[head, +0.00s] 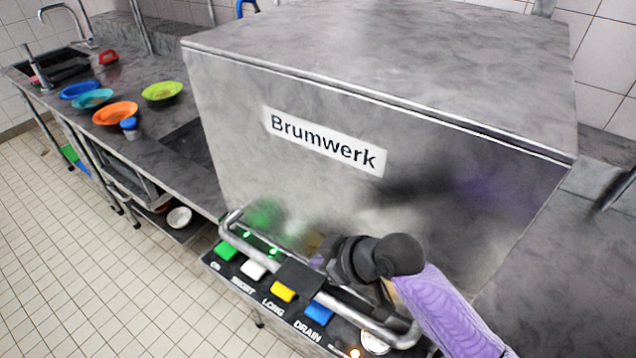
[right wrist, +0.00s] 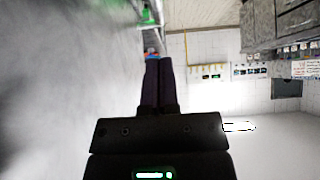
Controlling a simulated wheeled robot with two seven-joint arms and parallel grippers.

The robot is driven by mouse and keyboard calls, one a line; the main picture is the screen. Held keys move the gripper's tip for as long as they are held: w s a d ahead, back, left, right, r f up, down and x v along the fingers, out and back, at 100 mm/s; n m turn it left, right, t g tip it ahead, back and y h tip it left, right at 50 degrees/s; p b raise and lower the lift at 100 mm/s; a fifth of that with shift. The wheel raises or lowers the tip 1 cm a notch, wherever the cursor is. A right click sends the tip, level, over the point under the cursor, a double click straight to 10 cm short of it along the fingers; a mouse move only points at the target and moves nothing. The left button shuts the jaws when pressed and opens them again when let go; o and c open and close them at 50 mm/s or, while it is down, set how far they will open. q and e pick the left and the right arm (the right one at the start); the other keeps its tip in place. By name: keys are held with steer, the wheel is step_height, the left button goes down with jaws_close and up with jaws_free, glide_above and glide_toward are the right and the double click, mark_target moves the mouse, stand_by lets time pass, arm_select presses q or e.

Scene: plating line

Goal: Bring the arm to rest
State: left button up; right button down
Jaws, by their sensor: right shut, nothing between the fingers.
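My right arm (head: 440,305), with a purple sleeve and black joints, comes in from the lower right in the head view. My right gripper (head: 317,262) is in front of the steel Brumwerk machine (head: 230,110), by its bar handle (head: 235,235) and above the button panel. In the right wrist view the gripper (right wrist: 158,62) has its two dark fingers together, with nothing between them. The black wrist hides part of the handle, so I cannot tell whether the gripper touches it. My left gripper is not in view.
The panel has green (head: 226,250), white (head: 253,269), yellow (head: 283,291) and blue (head: 319,312) buttons. At left, a counter holds an orange bowl (head: 115,112), a lime bowl (head: 162,91), other bowls and a sink (head: 55,66). Tiled floor (head: 120,280) lies open at lower left.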

steer(key=s+d+f+m+g+h, duration=0.1)
steer(key=s+d+f+m+h, duration=0.2)
steer(key=s+d, duration=0.55)
steer(key=s+d+m+g+h, duration=0.1)
steer(key=s+d+m+h, duration=0.4)
steer(key=s, duration=0.6)
step_height(320, 180, down, 27)
steer(key=s+g+b, duration=0.1)
steer(key=s+b, duration=0.2)
steer(key=b, duration=0.6)
steer(key=s+d+f+b, duration=0.1)
steer(key=s+f+b, duration=0.2)
steer(key=s+f, duration=0.3)
steer(key=s+d+f+g+b, duration=0.1)
steer(key=s+d+f+b, duration=0.1)
steer(key=s+f, duration=0.5)
step_height(320, 180, down, 5)
steer(key=shift+d+r+g+b, duration=0.2)
steer(key=shift+d+g+b, duration=0.1)
steer(key=shift+b, duration=0.45)
steer(key=shift+s, duration=0.1)
